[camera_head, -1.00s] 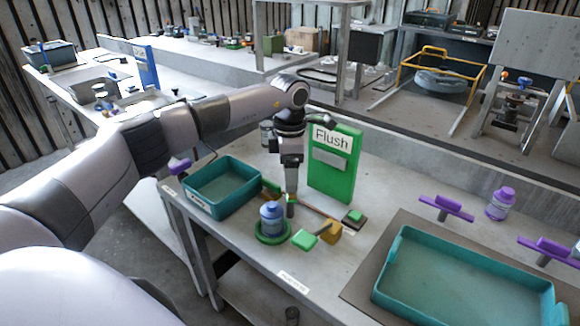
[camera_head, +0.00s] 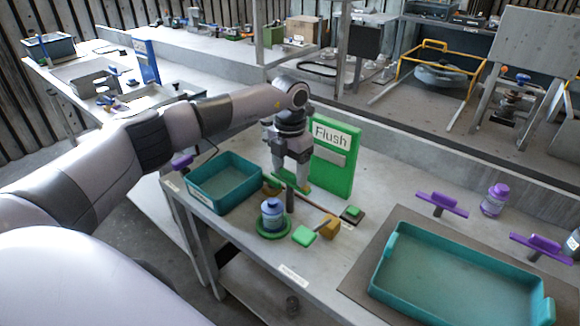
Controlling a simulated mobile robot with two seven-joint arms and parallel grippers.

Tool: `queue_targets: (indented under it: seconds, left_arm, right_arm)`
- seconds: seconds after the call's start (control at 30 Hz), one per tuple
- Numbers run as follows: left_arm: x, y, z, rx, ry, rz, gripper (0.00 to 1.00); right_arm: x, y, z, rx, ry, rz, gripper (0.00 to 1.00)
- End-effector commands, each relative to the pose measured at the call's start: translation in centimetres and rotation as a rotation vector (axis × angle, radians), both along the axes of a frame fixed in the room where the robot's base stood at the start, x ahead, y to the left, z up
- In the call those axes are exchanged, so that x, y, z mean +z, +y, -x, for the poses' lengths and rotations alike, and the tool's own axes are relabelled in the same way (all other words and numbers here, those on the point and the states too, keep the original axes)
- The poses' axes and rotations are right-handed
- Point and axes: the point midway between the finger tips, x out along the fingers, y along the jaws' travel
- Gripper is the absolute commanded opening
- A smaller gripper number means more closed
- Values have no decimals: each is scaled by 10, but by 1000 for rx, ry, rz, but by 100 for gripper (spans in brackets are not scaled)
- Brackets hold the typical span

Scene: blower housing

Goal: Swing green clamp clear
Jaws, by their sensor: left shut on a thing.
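My left gripper (camera_head: 291,180) is over the bench beside the green Flush board (camera_head: 336,155). It is shut on a small green piece (camera_head: 304,188), which looks like the green clamp's handle; the fingers hide part of it. A dark upright post (camera_head: 290,200) stands just below the fingers. A thin brown bar (camera_head: 314,205) runs from near there to the right. A blue-capped jar (camera_head: 272,213) stands upright on a green round base (camera_head: 272,230), in front of the gripper. My right gripper is not in view.
A green pad (camera_head: 304,235) and a yellow block (camera_head: 330,227) lie right of the jar. A small green-topped block (camera_head: 352,214) is further right. A teal bin (camera_head: 203,204) is left, a large teal tray (camera_head: 378,265) right. Purple handles (camera_head: 442,205) stand behind the tray.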

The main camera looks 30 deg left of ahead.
Motion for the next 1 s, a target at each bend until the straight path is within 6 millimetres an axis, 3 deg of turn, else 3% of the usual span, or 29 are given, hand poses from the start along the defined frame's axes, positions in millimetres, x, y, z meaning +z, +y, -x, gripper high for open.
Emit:
queue_targets:
  seconds: [0.6,0.63,0.7,1.0]
  left_arm:
    - [1,1,-1,42,-3,-2,38]
    - [1,1,-1,42,-3,-2,74]
    - [1,1,-1,42,-3,-2,94]
    - [2,0,0,41,-2,-1,94]
  right_arm:
    - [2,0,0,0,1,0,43]
    - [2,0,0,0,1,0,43]
    - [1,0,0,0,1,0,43]
    - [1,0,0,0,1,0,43]
